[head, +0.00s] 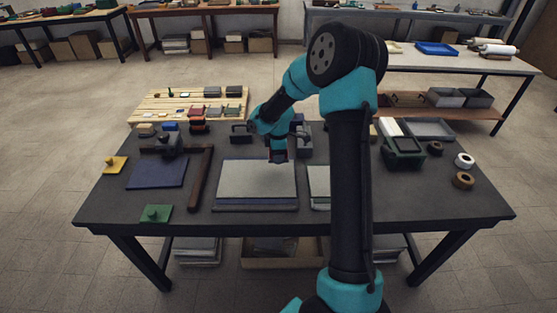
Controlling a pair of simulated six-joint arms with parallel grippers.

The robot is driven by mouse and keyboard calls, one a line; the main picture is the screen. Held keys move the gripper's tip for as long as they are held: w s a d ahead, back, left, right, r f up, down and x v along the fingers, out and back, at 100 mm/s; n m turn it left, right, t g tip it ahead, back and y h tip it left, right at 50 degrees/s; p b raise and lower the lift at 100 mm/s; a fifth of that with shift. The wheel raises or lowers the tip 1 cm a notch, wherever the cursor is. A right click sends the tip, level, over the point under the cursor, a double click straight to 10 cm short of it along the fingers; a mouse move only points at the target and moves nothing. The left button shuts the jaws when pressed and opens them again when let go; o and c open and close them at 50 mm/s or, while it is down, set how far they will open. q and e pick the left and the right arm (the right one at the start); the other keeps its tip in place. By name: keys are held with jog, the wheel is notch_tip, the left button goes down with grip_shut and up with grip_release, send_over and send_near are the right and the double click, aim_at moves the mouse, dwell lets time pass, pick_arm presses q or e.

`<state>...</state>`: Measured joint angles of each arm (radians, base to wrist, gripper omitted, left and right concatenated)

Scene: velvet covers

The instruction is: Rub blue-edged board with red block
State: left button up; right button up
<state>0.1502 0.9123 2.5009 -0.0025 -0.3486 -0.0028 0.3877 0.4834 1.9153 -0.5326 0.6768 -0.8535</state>
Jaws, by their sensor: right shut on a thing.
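The blue-edged board (245,183) lies on the dark table, with a pale grey top and a bluish strip along its front edge. My right gripper (278,155) is over the board's far right part, pointing down. It is shut on a small dark reddish block, the red block (279,158), mostly hidden between the fingers. The block is at or just above the board's surface; I cannot tell if it touches. My left gripper is not in view.
A second pale board (318,182) with a greenish edge lies to the right, partly hidden by my right arm. A blue mat (156,173), a brown bar (200,180) and a green piece (156,213) lie left. A dark green bin (403,157) and tape rolls (463,180) stand right.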

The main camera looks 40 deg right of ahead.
jog(key=shift+r, duration=0.95)
